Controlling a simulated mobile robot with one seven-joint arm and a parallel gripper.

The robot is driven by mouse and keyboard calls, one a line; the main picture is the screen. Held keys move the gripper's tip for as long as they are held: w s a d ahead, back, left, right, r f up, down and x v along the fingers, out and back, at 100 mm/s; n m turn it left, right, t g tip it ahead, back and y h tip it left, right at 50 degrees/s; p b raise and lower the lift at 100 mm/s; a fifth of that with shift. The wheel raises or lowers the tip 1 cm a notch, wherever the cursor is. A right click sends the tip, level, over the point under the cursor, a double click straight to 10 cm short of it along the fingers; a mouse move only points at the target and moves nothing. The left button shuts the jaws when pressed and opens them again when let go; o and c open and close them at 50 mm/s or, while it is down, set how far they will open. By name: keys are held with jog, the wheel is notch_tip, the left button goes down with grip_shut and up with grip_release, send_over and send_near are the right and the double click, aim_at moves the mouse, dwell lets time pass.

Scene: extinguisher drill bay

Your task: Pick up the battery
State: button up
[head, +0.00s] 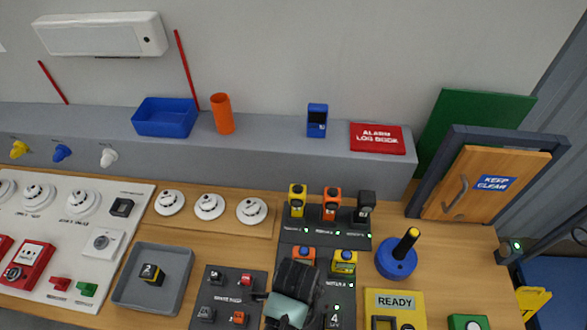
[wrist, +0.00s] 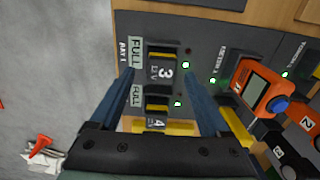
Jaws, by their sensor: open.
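In the wrist view a dark charging panel (wrist: 205,35) holds a black battery marked 3 (wrist: 161,71) with yellow bands, beside a FULL label. A second black and yellow battery marked 4 (wrist: 155,118) sits below it in the picture, partly hidden by my gripper. My gripper (wrist: 158,76) is open, its blue fingers on either side of the battery column; I cannot tell whether they touch anything. In the head view my gripper hides most of this area.
An orange meter (wrist: 262,88) stands close right of my fingers in the wrist view. In the head view, a yellow meter (head: 344,262), a blue round base with a black post (head: 397,262) and a yellow READY unit (head: 395,302) stand to the right.

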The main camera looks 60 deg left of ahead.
jog(key=shift+f, duration=1.4)
grip_shut()
